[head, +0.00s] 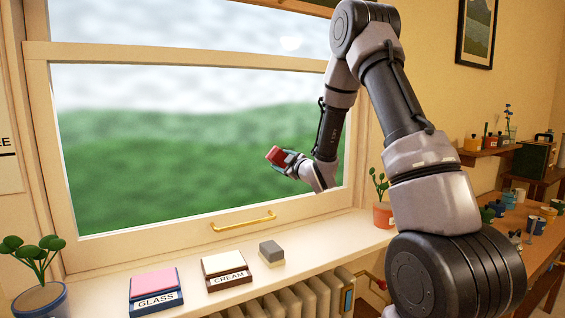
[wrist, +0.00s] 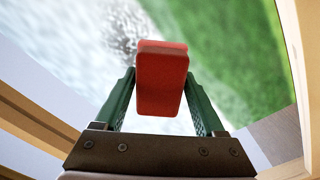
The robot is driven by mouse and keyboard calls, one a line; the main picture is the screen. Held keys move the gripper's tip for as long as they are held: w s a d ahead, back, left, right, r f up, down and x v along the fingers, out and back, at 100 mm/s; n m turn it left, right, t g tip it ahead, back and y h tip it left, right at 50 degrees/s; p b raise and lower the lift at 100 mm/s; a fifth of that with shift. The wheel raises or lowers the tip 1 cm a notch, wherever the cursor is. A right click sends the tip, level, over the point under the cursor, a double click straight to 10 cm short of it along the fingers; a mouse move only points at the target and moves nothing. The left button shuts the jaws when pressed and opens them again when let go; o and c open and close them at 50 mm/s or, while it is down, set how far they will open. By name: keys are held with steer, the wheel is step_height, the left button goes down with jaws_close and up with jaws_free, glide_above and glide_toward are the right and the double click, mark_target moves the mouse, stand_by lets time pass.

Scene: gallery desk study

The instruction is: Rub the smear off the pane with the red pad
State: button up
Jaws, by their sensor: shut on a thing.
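The red pad (head: 277,156) is clamped in my gripper (head: 286,164), in front of the window pane (head: 150,160). In the wrist view the red pad (wrist: 161,80) sits between the two green fingers of my gripper (wrist: 160,98), its far end towards the glass. I cannot tell whether the pad touches the pane. A grey speckled patch that looks like the smear (wrist: 124,38) shows just beyond the pad and to its left in the wrist view. I cannot make out the smear in the head view.
A brass handle (head: 243,221) crosses the lower window frame. Potted plants (head: 40,300) (head: 383,215) stand at both sides.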

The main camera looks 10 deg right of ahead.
steer(key=shift+w+a, duration=0.2)
steer(key=shift+w, duration=0.5)
steer(key=shift+w+d, duration=0.25)
steer(key=shift+d, duration=0.65)
steer(key=shift+w+d, duration=0.2)
steer(key=shift+d, duration=0.65)
steer(key=w+d, duration=0.2)
steer(key=d, duration=0.5)
steer(key=shift+w, duration=0.3)
steer(key=shift+a, duration=0.1)
